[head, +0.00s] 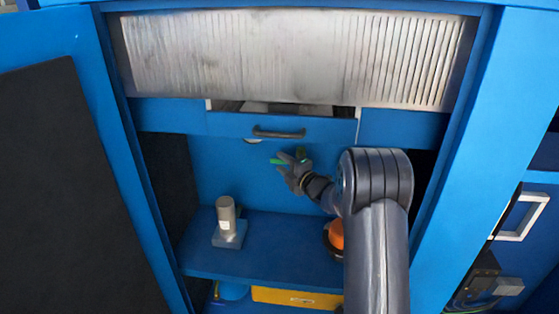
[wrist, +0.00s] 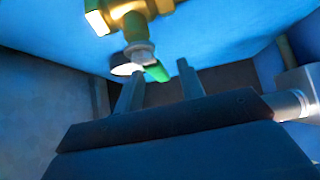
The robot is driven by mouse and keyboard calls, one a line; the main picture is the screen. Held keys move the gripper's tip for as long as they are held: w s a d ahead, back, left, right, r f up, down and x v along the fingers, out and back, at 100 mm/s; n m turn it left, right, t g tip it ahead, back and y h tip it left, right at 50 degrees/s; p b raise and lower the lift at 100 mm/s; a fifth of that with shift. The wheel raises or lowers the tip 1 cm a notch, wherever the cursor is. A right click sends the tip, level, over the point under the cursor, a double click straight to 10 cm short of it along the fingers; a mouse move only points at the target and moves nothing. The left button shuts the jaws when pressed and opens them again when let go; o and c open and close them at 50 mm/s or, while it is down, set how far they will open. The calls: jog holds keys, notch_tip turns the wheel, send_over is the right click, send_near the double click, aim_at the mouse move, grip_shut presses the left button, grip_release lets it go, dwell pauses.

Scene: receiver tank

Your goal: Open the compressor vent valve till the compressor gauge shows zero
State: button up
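The vent valve is a brass fitting (wrist: 130,12) with a green lever (wrist: 156,72) at the top of the wrist view. The lever also shows as green bits by my gripper in the head view (head: 277,161). My gripper (wrist: 161,74) is open, its two fingers apart, with the lever between or just beyond the tips; contact cannot be told. In the head view my gripper (head: 287,164) is under the drawer front. A white round face (wrist: 124,69), perhaps the gauge, sits behind the valve. A white sliver (head: 252,141) shows below the drawer; no needle reading is legible.
A blue cabinet surrounds my arm, its door (head: 45,150) open at left. A grey cylinder on a base (head: 227,220) and an orange item (head: 336,234) stand on the shelf (head: 270,250).

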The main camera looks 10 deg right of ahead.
jog(key=shift+x, duration=1)
jog(key=shift+c, duration=0.6)
grip_shut()
